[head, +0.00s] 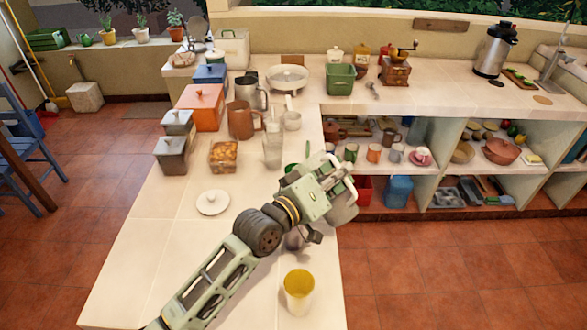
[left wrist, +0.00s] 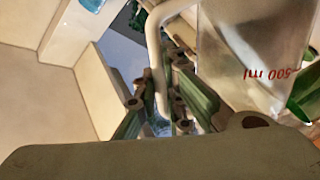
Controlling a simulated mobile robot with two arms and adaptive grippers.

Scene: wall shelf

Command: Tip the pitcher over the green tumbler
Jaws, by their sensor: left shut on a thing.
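My left gripper (head: 330,187) is shut on the pale handle of the pitcher, above the counter's right edge. The grey, see-through pitcher body (head: 346,209) shows only in part beside the gripper. In the left wrist view the pitcher (left wrist: 245,55) fills the upper right, with a red "500 ml" mark upside down. Its handle passes between my gripper's fingers (left wrist: 165,105). I cannot tell how far it is tilted. A small bit of green (head: 308,149) shows just behind the gripper; I cannot tell whether it is the green tumbler. My right gripper is not in view.
The counter's left front is clear. Open shelves lie to the right.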

